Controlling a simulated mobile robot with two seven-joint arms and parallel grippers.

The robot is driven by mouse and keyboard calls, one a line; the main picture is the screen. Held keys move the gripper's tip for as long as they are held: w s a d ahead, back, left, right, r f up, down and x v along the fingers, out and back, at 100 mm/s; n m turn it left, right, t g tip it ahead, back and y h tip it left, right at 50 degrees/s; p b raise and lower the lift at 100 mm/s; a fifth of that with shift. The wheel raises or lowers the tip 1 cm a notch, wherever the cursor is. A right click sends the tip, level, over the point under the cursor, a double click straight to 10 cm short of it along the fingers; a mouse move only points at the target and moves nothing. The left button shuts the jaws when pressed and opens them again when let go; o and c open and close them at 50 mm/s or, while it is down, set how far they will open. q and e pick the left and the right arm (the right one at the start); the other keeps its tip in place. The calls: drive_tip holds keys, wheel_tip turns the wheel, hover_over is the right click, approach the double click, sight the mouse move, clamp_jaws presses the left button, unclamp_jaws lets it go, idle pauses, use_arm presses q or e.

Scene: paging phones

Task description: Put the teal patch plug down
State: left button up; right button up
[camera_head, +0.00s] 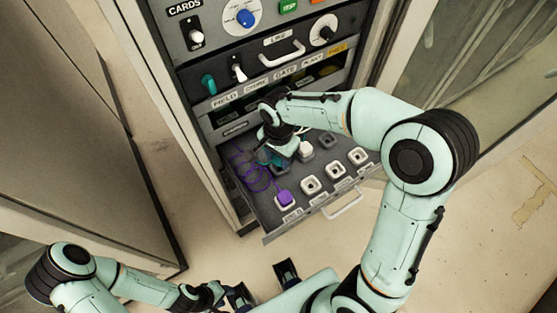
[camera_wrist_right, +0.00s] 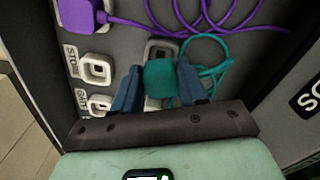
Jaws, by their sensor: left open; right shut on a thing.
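The teal patch plug (camera_wrist_right: 160,78) is between the blue fingers of my right gripper (camera_wrist_right: 158,88) in the right wrist view. The fingers are shut on its sides. A teal cord (camera_wrist_right: 206,70) loops from it to the right. A grey socket (camera_wrist_right: 160,50) shows just behind the plug; I cannot tell whether they touch. In the head view my right gripper (camera_head: 276,152) is low over the open drawer (camera_head: 262,212), and the plug is mostly hidden by the arm. My left gripper (camera_head: 263,285) is open and empty, in front of the cabinet.
A purple plug (camera_head: 284,197) sits at the drawer's near left, its cord coiled behind it. Several pale sockets (camera_head: 310,184) line the drawer front. A white plug (camera_head: 305,149) stands right of my right gripper. The drawer handle (camera_head: 343,204) juts out in front. Open floor lies right.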

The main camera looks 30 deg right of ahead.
sight(279, 162)
drive_tip(key=shift+f, duration=1.35)
drive_tip(key=shift+f+b, duration=0.35)
drive_tip(key=shift+b, duration=0.05)
drive_tip(key=o, duration=1.1)
drive_tip(key=shift+r, duration=0.1)
drive_tip(key=shift+c, duration=0.2)
drive_tip(key=shift+r+p, duration=0.4)
drive_tip(key=shift+r, duration=0.1)
wheel_tip(279, 162, up, 12)
drive_tip(key=shift+f+p, duration=0.2)
drive_tip(key=shift+p, duration=0.45)
